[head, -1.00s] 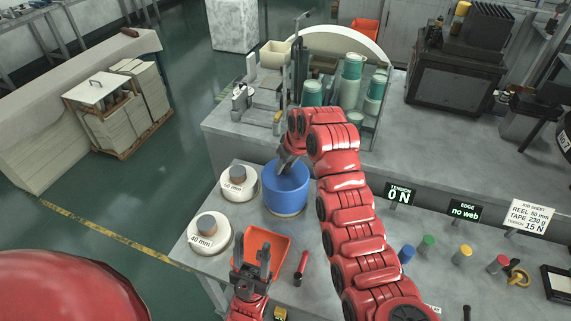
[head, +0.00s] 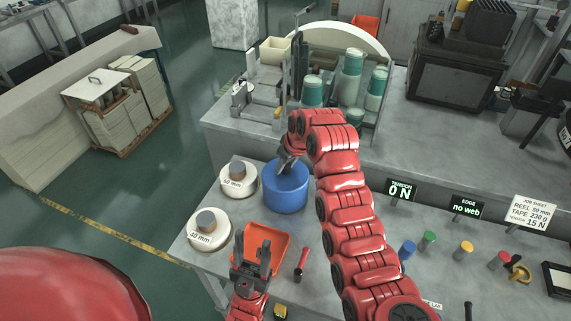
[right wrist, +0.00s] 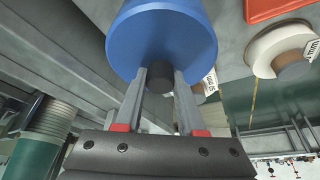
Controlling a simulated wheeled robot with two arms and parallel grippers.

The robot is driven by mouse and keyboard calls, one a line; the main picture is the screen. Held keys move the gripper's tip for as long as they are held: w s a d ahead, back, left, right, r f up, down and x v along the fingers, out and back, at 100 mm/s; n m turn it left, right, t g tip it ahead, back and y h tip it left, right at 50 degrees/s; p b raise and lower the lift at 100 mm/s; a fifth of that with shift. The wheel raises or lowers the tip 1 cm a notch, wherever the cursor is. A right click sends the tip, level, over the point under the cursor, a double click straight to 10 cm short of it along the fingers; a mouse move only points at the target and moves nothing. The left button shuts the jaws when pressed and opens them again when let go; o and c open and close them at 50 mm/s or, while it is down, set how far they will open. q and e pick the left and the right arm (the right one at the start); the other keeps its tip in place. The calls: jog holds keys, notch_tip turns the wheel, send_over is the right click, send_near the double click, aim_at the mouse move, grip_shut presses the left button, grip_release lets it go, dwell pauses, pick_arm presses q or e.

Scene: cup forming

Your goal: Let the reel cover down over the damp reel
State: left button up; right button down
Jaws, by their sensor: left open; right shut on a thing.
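The blue reel cover (head: 286,195) stands upright on the grey bench top in the head view; I cannot tell if its lower rim touches the bench. My right gripper (head: 285,163) is above it, shut on the dark knob on its top. In the right wrist view the fingers (right wrist: 160,80) close on this knob, with the blue cover (right wrist: 135,35) beyond them. No damp reel shows under the cover; anything inside it is hidden. My left gripper (head: 251,250) is open and empty over the orange tray (head: 277,240).
Two white reels, marked 50 mm (head: 239,184) and 40 mm (head: 209,237), lie left of the cover. Small coloured cylinders stand at right.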

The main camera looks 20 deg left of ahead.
jog(key=shift+f, duration=0.45)
dwell(0.4)
jog(key=shift+c, duration=2.2)
grip_release()
jog(key=shift+o, duration=0.2)
jog(key=o, duration=0.4)
jog(key=shift+r+b, duration=0.3)
jog(key=shift+r, duration=3.7)
